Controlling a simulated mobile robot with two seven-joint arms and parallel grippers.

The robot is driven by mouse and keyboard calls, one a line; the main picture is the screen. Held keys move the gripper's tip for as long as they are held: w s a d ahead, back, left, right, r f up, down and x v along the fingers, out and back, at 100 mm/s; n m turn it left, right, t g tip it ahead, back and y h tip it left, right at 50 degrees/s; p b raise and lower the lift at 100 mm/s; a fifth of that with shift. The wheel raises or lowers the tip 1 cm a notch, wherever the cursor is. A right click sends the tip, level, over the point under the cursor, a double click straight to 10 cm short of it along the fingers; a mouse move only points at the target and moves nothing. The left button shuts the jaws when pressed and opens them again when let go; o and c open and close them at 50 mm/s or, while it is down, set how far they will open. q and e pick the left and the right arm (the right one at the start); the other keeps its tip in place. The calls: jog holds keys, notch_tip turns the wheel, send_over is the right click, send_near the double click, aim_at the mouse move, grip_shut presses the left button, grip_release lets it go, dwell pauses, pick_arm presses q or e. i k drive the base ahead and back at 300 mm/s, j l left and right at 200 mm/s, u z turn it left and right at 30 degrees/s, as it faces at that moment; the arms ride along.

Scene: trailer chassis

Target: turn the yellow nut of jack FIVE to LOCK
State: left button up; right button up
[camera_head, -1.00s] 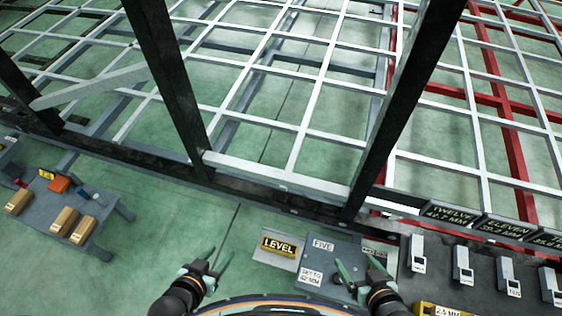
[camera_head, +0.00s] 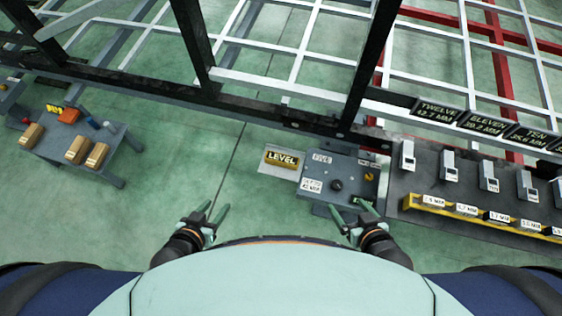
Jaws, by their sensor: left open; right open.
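The jack FIVE unit (camera_head: 345,176) is a grey box below the dark frame beam, right of centre. It bears a FIVE label (camera_head: 321,159), a white "set to 42 mm" label (camera_head: 312,185) and dark knobs (camera_head: 336,185). My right gripper (camera_head: 350,214) is open and empty just below the box's near edge. My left gripper (camera_head: 210,212) is open and empty over the green floor, left of the box.
A yellow LEVEL block (camera_head: 281,158) lies on a pale plate left of the box. A dark bench (camera_head: 430,185) with several gauges and a yellow labelled rail stands right. A grey table (camera_head: 110,153) with boxes stands left. Dark posts (camera_head: 371,60) rise behind. Floor between is clear.

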aim_at(369, 177)
jog(key=z, duration=0.85)
